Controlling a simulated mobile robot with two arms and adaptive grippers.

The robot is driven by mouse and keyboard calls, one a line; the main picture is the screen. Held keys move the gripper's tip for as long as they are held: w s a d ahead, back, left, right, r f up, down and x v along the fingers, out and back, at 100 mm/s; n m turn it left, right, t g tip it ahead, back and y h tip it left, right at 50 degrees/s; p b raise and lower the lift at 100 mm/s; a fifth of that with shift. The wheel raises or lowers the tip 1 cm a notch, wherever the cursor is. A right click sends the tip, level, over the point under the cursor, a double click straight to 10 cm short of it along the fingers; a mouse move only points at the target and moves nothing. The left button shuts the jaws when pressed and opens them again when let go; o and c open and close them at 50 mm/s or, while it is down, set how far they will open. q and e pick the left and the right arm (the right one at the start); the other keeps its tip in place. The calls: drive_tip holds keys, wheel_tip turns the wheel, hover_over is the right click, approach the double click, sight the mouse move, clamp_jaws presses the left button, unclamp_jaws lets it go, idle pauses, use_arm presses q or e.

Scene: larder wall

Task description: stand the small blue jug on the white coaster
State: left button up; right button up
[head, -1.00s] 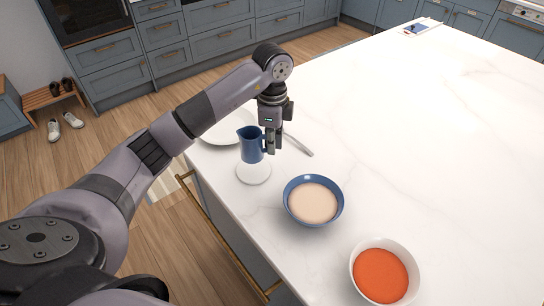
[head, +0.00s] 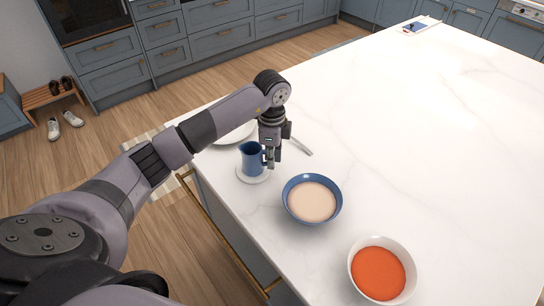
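The small blue jug (head: 251,159) is upright over the middle of the round white coaster (head: 260,179), near the left edge of the counter. Its base looks to be on the coaster or very close above it; I cannot tell if they touch. The coaster's rim shows around the jug's base. My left gripper (head: 271,160) points down at the right side of the jug, with its fingers at the handle, shut on it. The fingers partly hide the handle. My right gripper is out of view.
A blue bowl of beige food (head: 312,200) stands close to the right of the coaster. A white bowl of orange food (head: 378,272) is nearer the front. A white plate (head: 236,134) and a piece of cutlery (head: 301,145) lie behind. The counter's right side (head: 430,150) is largely clear.

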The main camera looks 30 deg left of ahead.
use_arm(q)
drive_tip(key=shift+o, duration=1.3)
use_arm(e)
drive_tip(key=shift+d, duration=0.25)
use_arm(q)
drive_tip(key=shift+r, duration=0.15)
wheel_tip(320, 180, up, 7)
drive_tip(key=shift+w+f+b, duration=0.1)
drive_tip(key=shift+b, duration=0.95)
wheel_tip(320, 180, up, 5)
drive_tip(key=shift+r, duration=0.15)
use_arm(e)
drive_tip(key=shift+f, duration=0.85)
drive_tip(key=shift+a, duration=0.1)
